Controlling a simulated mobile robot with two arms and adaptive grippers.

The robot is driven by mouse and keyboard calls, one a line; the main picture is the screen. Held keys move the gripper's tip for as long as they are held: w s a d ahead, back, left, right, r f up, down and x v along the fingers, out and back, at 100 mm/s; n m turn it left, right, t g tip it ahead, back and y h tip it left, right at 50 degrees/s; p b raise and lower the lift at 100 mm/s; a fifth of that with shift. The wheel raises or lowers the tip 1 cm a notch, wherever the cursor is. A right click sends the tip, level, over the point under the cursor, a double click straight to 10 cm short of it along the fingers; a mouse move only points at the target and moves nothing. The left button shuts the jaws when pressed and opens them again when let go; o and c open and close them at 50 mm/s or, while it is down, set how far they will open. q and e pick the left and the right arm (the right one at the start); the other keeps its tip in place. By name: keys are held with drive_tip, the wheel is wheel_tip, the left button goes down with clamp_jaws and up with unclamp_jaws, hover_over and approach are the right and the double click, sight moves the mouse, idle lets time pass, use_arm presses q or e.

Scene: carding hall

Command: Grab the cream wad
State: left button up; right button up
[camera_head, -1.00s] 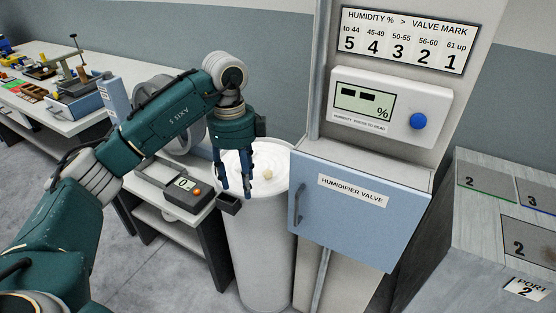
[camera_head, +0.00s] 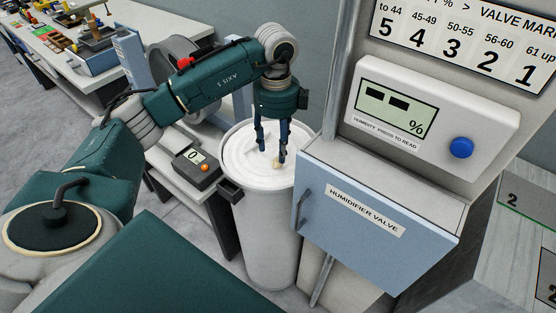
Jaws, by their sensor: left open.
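The cream wad (camera_head: 276,163) is a small pale lump on the white coiled fibre in the top of a tall white can (camera_head: 262,240). My left gripper (camera_head: 270,158) points down over the can, its blue fingers apart. The wad shows between the fingertips, close to the right one, which hides part of it. I cannot tell whether the finger touches it. My right gripper is not in view.
A blue humidifier valve box (camera_head: 375,215) stands close to the can's right. Above it is a white humidity meter (camera_head: 435,105) with a blue button (camera_head: 461,148). A small scale (camera_head: 190,160) sits on a bench to the left.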

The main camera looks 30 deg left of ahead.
sight(277, 159)
use_arm(q)
drive_tip(key=shift+w+f, duration=0.1)
drive_tip(key=shift+f, duration=0.3)
wheel_tip(277, 159, down, 4)
drive_tip(key=shift+d+f+p, duration=0.15)
drive_tip(key=shift+p, duration=0.9)
drive_tip(key=shift+f, duration=0.2)
drive_tip(key=c, duration=0.8)
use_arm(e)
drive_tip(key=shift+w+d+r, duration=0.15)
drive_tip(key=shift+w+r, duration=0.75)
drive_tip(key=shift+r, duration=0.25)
